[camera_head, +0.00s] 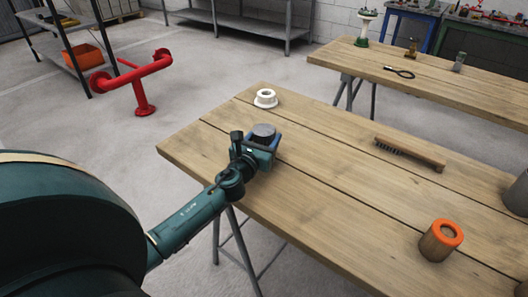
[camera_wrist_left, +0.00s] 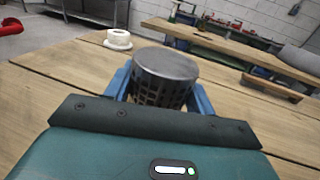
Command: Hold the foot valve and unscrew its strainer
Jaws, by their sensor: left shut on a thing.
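The foot valve shows as a dark grey cylinder with a flat round top (camera_head: 263,131) near the left front edge of the wooden table. In the left wrist view its perforated strainer (camera_wrist_left: 165,76) stands upright between my blue fingers. My left gripper (camera_head: 262,140) is shut on the foot valve, with one finger on either side. The lower part of the valve is hidden behind the gripper body, so I cannot tell the exact contact height. My right gripper is not in view.
A white flanged ring (camera_head: 265,98) lies on the table (camera_head: 330,200) behind the gripper. A wooden brush (camera_head: 410,154) and an orange-topped cylinder (camera_head: 441,240) are to the right. The table's middle is clear. Red pipework (camera_head: 140,80) stands on the floor at left.

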